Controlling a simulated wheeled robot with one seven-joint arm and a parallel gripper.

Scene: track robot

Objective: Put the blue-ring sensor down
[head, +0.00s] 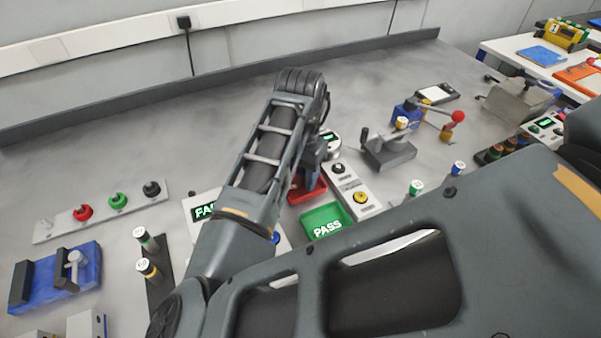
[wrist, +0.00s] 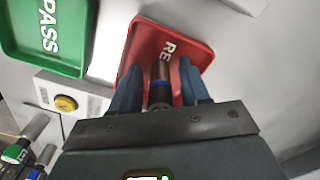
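The blue-ring sensor (wrist: 160,88) is a slim dark cylinder with a blue band, seen nearly end-on in the wrist view. It stands between the fingers of my gripper (wrist: 162,84), over the red tray (wrist: 143,40) with white lettering partly hidden. A narrow gap shows between the sensor and each finger, so the gripper looks open around it. Whether the sensor's far end touches the tray floor is hard to see. In the head view my gripper (head: 312,158) is mostly hidden by my arm, above the red tray (head: 312,194); the sensor is not visible there.
The green PASS tray (head: 327,222) lies beside the red one. A box with a yellow button (head: 361,197) is close to its right. A lever fixture (head: 388,152) stands farther right. Sensors stand upright in a dark rack (head: 160,290) at lower left. The back left bench is clear.

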